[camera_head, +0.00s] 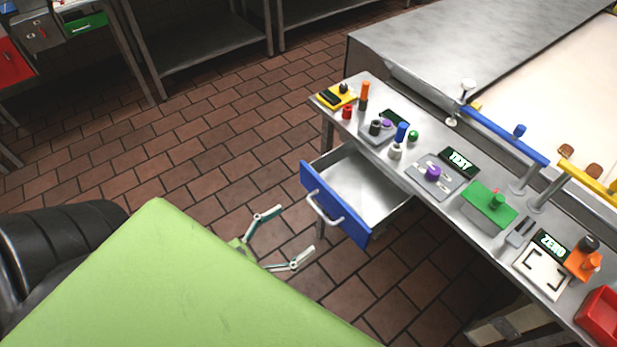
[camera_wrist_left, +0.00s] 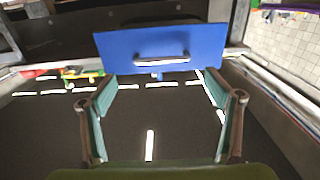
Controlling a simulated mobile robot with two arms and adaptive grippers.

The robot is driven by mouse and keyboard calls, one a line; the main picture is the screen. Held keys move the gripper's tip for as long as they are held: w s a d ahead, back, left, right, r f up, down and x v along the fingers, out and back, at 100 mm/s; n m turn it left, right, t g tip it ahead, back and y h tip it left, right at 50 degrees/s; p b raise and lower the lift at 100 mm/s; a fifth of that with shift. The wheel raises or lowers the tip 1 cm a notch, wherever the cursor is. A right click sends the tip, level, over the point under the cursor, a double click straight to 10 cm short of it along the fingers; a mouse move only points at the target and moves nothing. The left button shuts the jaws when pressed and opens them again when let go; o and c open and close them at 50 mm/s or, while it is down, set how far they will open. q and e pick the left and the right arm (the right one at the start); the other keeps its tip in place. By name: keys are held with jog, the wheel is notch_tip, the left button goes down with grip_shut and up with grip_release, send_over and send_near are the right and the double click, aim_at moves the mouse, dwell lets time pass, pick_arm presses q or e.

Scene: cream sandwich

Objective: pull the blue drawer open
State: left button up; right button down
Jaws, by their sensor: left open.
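The blue drawer (camera_head: 335,205) stands out from under the metal counter, and its empty grey inside shows in the head view. Its silver bar handle (camera_head: 322,211) is on the blue front. My left gripper (camera_head: 298,229) is open and empty, with its fingers apart, just to the left of the handle and not touching it. In the left wrist view the blue front (camera_wrist_left: 130,50) and the handle (camera_wrist_left: 161,60) are ahead, beyond the open fingers (camera_wrist_left: 158,82). My right gripper is not in view.
The counter (camera_head: 425,165) carries several knobs, buttons, a green box (camera_head: 489,207) and a red bin (camera_head: 602,318). A large metal-edged machine (camera_head: 480,45) stands behind it. The brick-tiled floor (camera_head: 200,140) left of the drawer is clear. Metal shelves stand at the back.

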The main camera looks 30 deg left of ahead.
pick_arm(q)
jog(key=shift+v, duration=1.6)
jog(key=s+a+f+n+g+y, duration=0.1)
jog(key=s+a+f+g+y, duration=0.2)
jog(key=f, duration=1.2)
jog(key=s+f+n+g+y, duration=0.15)
jog(key=s+f+g, duration=0.3)
jog(key=f, duration=1.05)
jog(key=s+d+f+g+y, duration=0.1)
jog(key=s+d+f+g, duration=0.2)
jog(key=s+f, duration=0.3)
jog(key=s+d+f+g, duration=0.3)
jog(key=s+f+g, duration=0.2)
jog(key=s, duration=0.5)
notch_tip(320, 180, down, 3)
jog(key=shift+s+r+m+y, duration=0.2)
jog(key=shift+s+m+y, duration=0.15)
jog(key=shift+m, duration=0.1)
